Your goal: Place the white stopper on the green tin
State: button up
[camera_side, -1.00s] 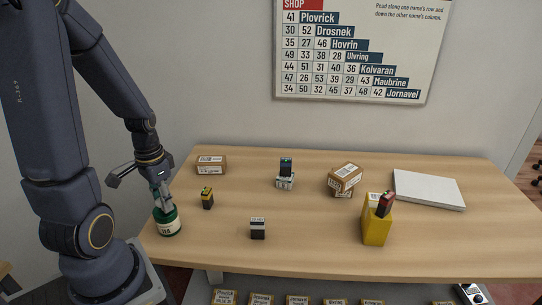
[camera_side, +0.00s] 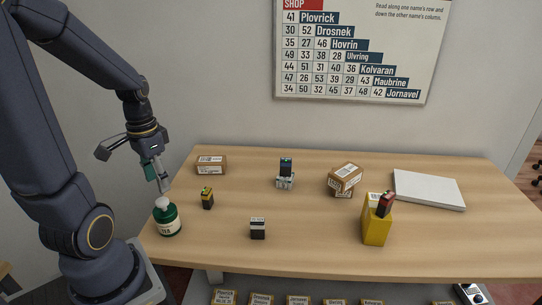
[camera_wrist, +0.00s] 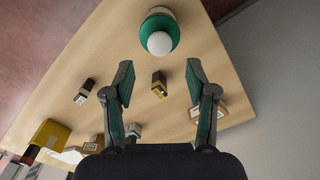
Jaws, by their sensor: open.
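The green tin (camera_side: 168,222) stands upright at the left front corner of the counter. The white stopper (camera_side: 161,203) sits on top of the tin; in the wrist view the round white stopper (camera_wrist: 159,43) is seen over the green tin (camera_wrist: 158,24). My gripper (camera_side: 160,186) is just above the tin and stopper, apart from them. In the wrist view my gripper (camera_wrist: 157,80) has its two fingers spread wide with nothing between them.
A small black and yellow block (camera_side: 207,198) stands right of the tin, and a black and white block (camera_side: 258,228) is farther right. Cardboard boxes (camera_side: 211,165) (camera_side: 345,178), a dark device on a stand (camera_side: 286,172), a yellow holder (camera_side: 376,226) and a white slab (camera_side: 428,189) are spread across the counter.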

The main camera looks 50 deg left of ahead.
aim_at(163, 199)
jog(key=w+d+r+m+t, duration=0.1)
jog(key=d+r+t, duration=0.1)
jog(key=d+r, duration=0.3)
jog(key=w+d+r+t, duration=0.2)
jog(key=d+r, duration=0.4)
jog(key=d, duration=0.5)
jog(key=shift+w+r+m+t, duration=0.25)
jog(key=shift+m+t, duration=0.15)
jog(key=shift+t, duration=0.4)
